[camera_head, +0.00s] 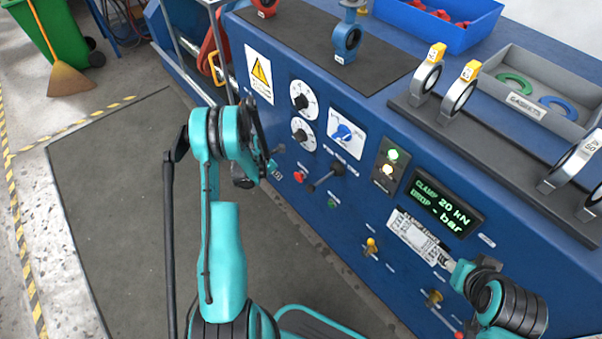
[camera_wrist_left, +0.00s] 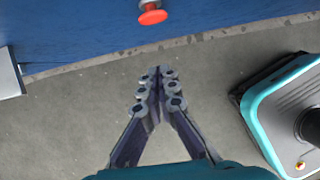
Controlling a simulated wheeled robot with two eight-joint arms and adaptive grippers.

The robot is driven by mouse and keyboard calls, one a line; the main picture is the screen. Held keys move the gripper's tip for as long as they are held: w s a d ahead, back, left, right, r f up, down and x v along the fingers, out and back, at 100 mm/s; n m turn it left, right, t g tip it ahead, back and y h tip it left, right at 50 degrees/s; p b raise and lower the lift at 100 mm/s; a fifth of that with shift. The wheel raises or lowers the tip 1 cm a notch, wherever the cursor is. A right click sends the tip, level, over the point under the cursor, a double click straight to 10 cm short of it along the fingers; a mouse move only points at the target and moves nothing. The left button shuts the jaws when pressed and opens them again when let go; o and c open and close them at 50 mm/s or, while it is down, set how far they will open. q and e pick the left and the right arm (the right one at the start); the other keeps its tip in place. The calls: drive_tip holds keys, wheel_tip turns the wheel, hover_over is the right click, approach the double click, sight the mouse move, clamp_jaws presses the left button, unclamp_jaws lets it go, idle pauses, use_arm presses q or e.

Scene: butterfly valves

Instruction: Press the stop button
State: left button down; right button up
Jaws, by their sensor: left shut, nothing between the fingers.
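A red round stop button (camera_head: 299,176) sits on the blue front panel, left of a black lever. It also shows at the top of the left wrist view (camera_wrist_left: 152,15), sticking out from the blue panel. My left gripper (camera_head: 271,166) is close to the panel, up and left of the button in the head view, partly hidden by its own wrist. In the left wrist view its fingers (camera_wrist_left: 159,80) are shut and empty, over the grey floor and apart from the button. My right gripper (camera_head: 443,259) seems to show as a small grey tip before the panel; its jaws are unclear.
A dark mat (camera_head: 110,180) covers the clear floor.

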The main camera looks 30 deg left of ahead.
sight(299, 176)
idle(0.3)
use_arm(q)
drive_tip(key=w+d+f+b, duration=0.3)
drive_tip(key=w+f+b, duration=0.2)
drive_tip(key=w+f, duration=0.2)
wheel_tip(299, 176, down, 2)
drive_tip(key=shift+f, duration=0.15)
drive_tip(key=shift+w, duration=0.1)
